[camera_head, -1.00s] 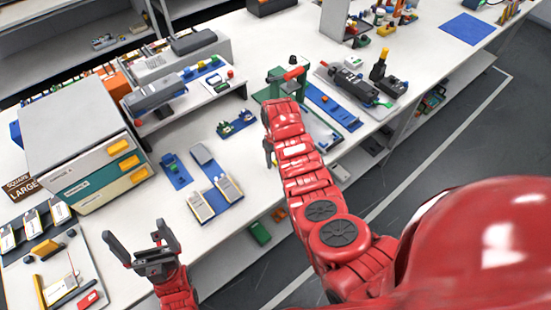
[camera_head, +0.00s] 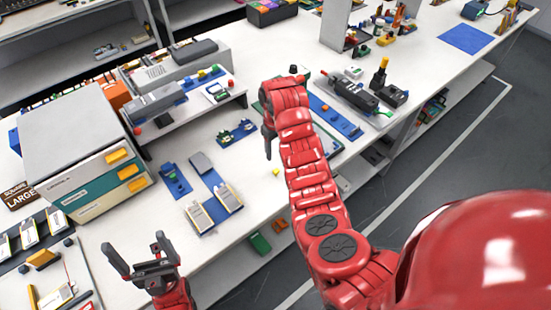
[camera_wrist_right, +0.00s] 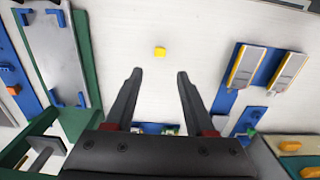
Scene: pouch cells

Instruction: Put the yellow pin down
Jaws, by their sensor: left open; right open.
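The yellow pin (camera_head: 276,171) lies on the white table top, right of the blue plate with two pouch cells. In the right wrist view it shows as a small yellow block (camera_wrist_right: 160,52) on bare table, beyond my fingertips and roughly centred between them. My right gripper (camera_wrist_right: 155,75) is open and empty. In the head view my right gripper (camera_head: 267,142) is mostly hidden by its own red arm. My left gripper (camera_head: 134,252) is open and empty near the front edge of the table, at lower left.
The blue plate (camera_head: 214,181) holds pouch cells left of the pin. A green press frame (camera_wrist_right: 85,60) stands close to the right gripper. A drawer cabinet (camera_head: 75,130) stands at the left. Bare table surrounds the pin.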

